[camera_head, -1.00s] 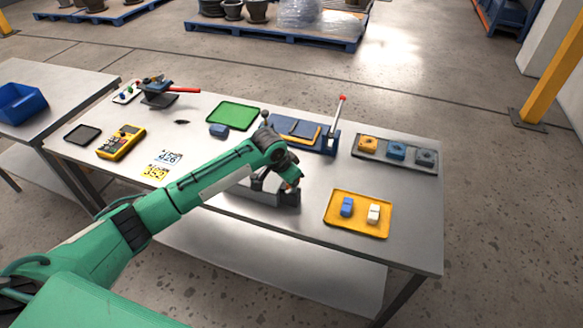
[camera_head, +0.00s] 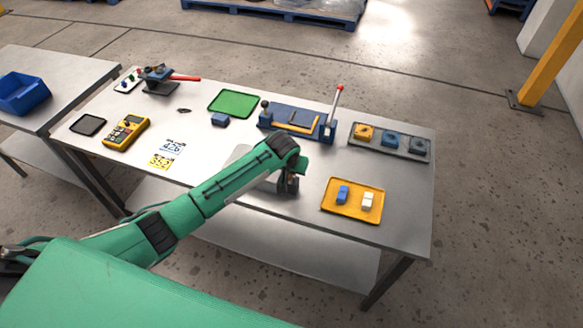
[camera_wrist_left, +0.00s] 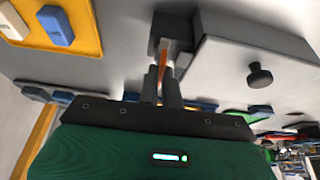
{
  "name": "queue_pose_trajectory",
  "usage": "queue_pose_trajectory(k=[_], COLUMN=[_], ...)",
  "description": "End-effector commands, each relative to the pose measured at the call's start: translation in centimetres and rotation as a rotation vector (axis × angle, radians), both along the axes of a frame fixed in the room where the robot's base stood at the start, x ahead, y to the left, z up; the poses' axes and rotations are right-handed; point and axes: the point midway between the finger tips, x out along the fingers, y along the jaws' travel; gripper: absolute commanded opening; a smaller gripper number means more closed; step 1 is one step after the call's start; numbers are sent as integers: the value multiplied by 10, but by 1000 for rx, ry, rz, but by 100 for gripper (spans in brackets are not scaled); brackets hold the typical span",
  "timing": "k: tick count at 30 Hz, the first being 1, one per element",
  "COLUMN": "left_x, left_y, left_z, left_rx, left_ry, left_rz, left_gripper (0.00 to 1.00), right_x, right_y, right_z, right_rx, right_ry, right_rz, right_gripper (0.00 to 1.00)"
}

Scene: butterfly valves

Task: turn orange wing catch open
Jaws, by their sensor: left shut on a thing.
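The orange wing catch (camera_wrist_left: 164,64) shows edge-on in the left wrist view, at a dark block on the front of a grey box (camera_wrist_left: 240,70) with a black knob. My left gripper (camera_wrist_left: 164,84) is shut on the catch, one finger on each side. In the head view my left gripper (camera_head: 289,186) is at the box's right end, near the table's front edge. My arm covers much of the grey box there, and the catch cannot be made out. My right gripper is in neither view.
An orange tray (camera_head: 350,211) with a blue and a white block lies just right of the gripper. Behind stand a blue fixture (camera_head: 284,117) with an upright red-tipped lever, a green tray (camera_head: 236,102) and a grey rack (camera_head: 407,152) of coloured pieces.

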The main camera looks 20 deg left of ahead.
Motion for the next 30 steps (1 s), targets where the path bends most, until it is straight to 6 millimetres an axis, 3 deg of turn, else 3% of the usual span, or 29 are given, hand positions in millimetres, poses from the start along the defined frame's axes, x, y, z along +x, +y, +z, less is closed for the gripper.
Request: queue_pose_trajectory(k=[11,12,15,25,30], left_x=[1,1,1,-1,-6], left_y=[0,0,0,0,1], left_z=[1,1,1,2,17], left_rx=[-1,-1,-1,-1,-3], left_ry=[-2,-2,-2,-1,-3], left_rz=[5,5,4,3,3], left_gripper=[0,13,27,27,27], right_x=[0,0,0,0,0], right_y=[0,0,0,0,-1], right_z=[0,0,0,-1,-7], right_rx=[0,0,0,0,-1], right_ry=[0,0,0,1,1], right_rz=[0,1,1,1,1], right_gripper=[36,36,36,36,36])
